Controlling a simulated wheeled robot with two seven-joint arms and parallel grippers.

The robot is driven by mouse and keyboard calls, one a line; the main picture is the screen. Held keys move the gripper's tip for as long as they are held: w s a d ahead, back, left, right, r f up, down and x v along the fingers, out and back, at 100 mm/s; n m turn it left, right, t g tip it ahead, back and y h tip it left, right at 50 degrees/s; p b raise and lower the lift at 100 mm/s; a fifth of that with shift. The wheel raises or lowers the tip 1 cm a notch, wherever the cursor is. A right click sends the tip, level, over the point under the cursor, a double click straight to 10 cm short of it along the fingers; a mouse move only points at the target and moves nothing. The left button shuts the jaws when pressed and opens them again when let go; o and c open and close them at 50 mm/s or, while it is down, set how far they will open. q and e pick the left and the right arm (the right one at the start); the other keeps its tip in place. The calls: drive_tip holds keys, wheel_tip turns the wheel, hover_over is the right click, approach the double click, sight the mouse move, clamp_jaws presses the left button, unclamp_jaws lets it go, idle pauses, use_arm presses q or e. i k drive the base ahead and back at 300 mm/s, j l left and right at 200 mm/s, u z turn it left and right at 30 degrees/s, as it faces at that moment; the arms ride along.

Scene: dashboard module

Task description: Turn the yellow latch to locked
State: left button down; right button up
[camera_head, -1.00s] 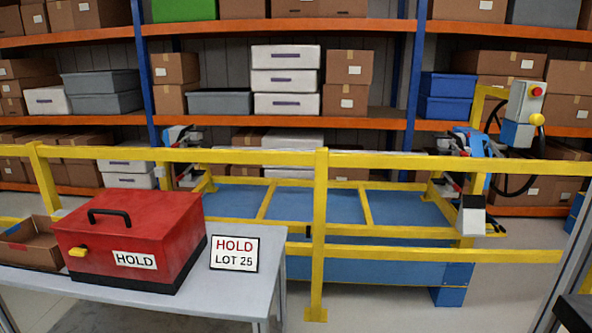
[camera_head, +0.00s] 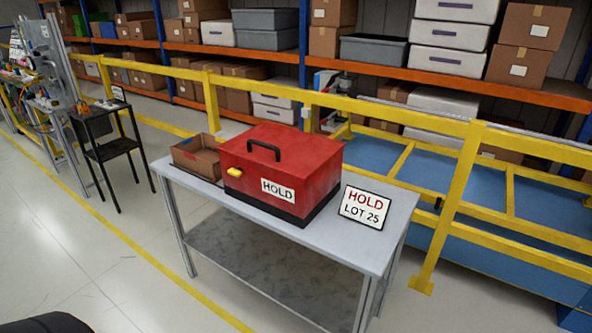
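A small yellow latch (camera_head: 234,172) sits on the left part of the front face of a red box (camera_head: 312,170). It sticks out lengthwise, roughly level; its lock state cannot be read from here. The box has a black handle on its closed lid, a black base and a white HOLD label (camera_head: 278,190). It stands on a grey metal table (camera_head: 300,232). Neither of my grippers is in view.
An open cardboard box (camera_head: 197,157) stands left of the red box, and a HOLD LOT 25 sign (camera_head: 364,207) right of it. A yellow railing (camera_head: 451,215) runs behind the table. A black stand (camera_head: 108,150) is farther left. The floor in front is mostly clear.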

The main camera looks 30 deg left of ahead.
sight(237, 172)
drive_tip(key=u, duration=1.35)
